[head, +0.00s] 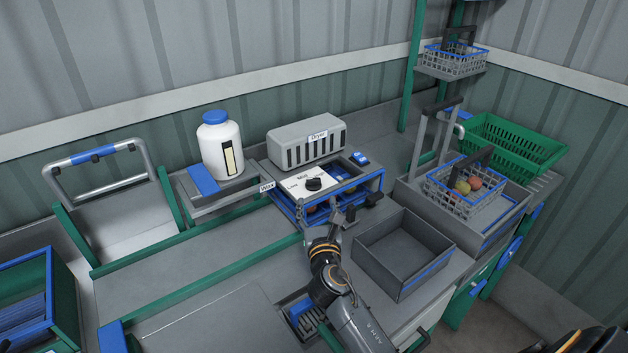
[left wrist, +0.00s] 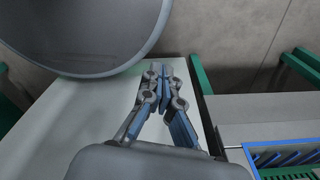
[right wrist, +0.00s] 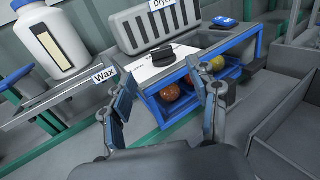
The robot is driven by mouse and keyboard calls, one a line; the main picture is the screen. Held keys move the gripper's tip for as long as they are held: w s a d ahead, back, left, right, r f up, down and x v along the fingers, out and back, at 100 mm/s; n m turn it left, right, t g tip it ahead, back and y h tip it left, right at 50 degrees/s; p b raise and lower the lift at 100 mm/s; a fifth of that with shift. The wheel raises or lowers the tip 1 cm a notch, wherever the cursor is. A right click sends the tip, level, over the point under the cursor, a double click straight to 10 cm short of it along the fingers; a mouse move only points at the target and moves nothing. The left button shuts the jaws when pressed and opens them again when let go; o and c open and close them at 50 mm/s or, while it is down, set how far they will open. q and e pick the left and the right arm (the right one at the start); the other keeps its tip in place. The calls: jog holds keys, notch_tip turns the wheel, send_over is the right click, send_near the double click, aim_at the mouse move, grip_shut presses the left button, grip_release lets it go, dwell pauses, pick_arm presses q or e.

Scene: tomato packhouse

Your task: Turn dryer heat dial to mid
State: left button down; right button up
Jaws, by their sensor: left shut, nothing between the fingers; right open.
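The dryer (head: 306,141) is a grey slotted box labelled Dryer, standing behind a white dial panel (head: 296,190) on a blue frame. The black heat dial (head: 314,184) sits on this panel. Small marks beside it seem to read Low at left and Mid above; I cannot tell where the dial points. It also shows in the right wrist view (right wrist: 163,57). My right gripper (head: 340,212) is open and empty, just in front of the panel, apart from the dial. My left gripper (left wrist: 162,70) is shut and empty, shown only in the left wrist view, away from the dryer.
Tomatoes (right wrist: 170,92) lie under the panel inside the blue frame. A white bottle with blue cap (head: 220,148) stands left, by the Wax label (head: 267,187). An empty grey bin (head: 405,285) is right of my gripper. Wire baskets and a green crate (head: 520,143) stand farther right.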

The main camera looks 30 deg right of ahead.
aim_at(314, 181)
jog(key=x, duration=0.5)
jog(key=shift+f, duration=0.15)
jog(key=x, duration=0.4)
jog(key=shift+f, duration=0.1)
jog(key=shift+w+d, duration=0.1)
jog(key=shift+w, duration=0.3)
jog(key=shift+w+d, duration=0.15)
jog(key=shift+c, duration=0.5)
pick_arm(q)
jog(key=shift+w+d+r, duration=0.1)
jog(key=shift+w+d, duration=0.05)
jog(key=shift+w, duration=0.1)
pick_arm(e)
jog(key=c, duration=1.1)
